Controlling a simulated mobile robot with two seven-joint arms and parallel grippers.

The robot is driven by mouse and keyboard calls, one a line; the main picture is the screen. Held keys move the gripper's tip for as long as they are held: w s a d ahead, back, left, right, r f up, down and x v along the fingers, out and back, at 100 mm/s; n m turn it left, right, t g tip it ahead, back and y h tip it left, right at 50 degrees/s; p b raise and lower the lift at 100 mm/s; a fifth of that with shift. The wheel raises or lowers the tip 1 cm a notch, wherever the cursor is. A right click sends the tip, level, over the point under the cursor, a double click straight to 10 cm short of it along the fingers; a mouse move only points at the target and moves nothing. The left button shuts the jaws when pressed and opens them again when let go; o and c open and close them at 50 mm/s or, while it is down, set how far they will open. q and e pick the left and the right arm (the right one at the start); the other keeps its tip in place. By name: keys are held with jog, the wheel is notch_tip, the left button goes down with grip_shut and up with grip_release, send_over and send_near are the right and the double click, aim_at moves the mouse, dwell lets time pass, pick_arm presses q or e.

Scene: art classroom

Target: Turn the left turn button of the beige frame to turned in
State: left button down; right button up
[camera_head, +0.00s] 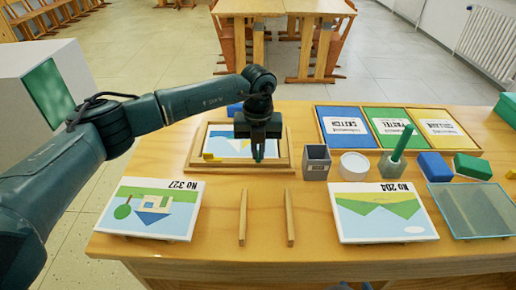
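The beige frame (286,162) lies flat on the wooden table, with a landscape picture (226,147) inside it. A small yellow piece (208,157), which looks like the left turn button, shows at the frame's left inner edge. My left gripper (257,157) points down over the right half of the picture, to the right of that piece. Its fingers are close together with nothing visible between them. It hides part of the picture and of the frame's far side; any turn button there cannot be made out. My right gripper is not clearly in view.
Picture cards marked No 327 (150,208) and No 204 (383,212) lie in front, with two wooden strips (242,218) between them.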

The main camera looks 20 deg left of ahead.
aim_at(258, 154)
dwell(0.4)
pick_arm(q)
jog(key=c, duration=1.6)
grip_release()
notch_tip(258, 154, up, 13)
jog(key=shift+r, duration=0.15)
